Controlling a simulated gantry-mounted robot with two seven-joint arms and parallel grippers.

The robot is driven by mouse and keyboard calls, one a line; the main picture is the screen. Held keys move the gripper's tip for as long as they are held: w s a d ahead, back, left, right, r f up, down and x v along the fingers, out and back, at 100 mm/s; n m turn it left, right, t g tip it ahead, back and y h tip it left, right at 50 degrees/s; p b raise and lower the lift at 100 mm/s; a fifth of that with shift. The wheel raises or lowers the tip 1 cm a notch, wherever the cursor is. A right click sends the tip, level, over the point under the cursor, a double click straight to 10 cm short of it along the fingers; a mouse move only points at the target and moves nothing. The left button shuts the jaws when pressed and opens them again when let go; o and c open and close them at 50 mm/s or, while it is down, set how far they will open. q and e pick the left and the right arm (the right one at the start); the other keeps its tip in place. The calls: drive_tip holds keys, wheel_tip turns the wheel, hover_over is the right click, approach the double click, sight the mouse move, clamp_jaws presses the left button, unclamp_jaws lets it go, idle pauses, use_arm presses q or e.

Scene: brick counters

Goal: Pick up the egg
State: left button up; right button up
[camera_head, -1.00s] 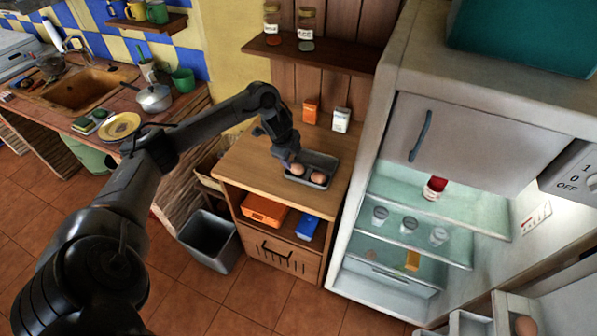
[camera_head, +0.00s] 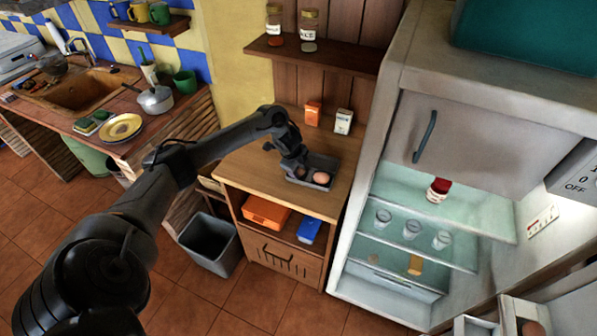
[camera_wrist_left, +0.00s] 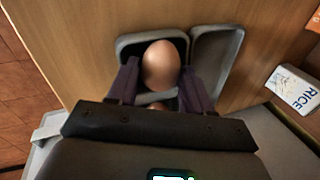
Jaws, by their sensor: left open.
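A brown egg (camera_head: 321,178) sits in a small grey tray (camera_head: 331,163) on the wooden counter. A second egg is mostly hidden behind my left gripper (camera_head: 297,172) in the head view. In the left wrist view, an egg (camera_wrist_left: 161,64) lies in one compartment of the tray (camera_wrist_left: 218,48), and the neighbouring compartment looks empty. A brownish sliver of another egg (camera_wrist_left: 157,106) shows closer to the palm. My left gripper (camera_wrist_left: 160,75) is open, with its fingers spread on either side at the tray. Contact cannot be made out. My right gripper is not in view.
An orange box (camera_head: 313,114) and a white rice box (camera_head: 343,121) stand behind the tray. The open fridge (camera_head: 389,120) rises close to the right. A shelf with jars (camera_head: 310,48) hangs above. The counter (camera_head: 247,172) left of the tray is clear.

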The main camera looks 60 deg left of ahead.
sight(301, 170)
use_arm(q)
drive_tip(key=shift+d+f, duration=0.1)
drive_tip(key=shift+f, duration=0.15)
drive_tip(key=c, duration=0.4)
drive_tip(key=shift+r, duration=0.15)
drive_tip(key=shift+s+d+r, duration=0.1)
drive_tip(key=shift+r, duration=0.4)
drive_tip(key=r, duration=0.2)
drive_tip(key=r+p, duration=0.1)
drive_tip(key=shift+w+d+r, duration=0.25)
drive_tip(key=shift+w+r, duration=0.05)
drive_tip(key=w+d+r+p, duration=0.4)
drive_tip(key=d+r, duration=0.2)
drive_tip(key=d, duration=0.4)
drive_tip(key=shift+w+r, duration=0.2)
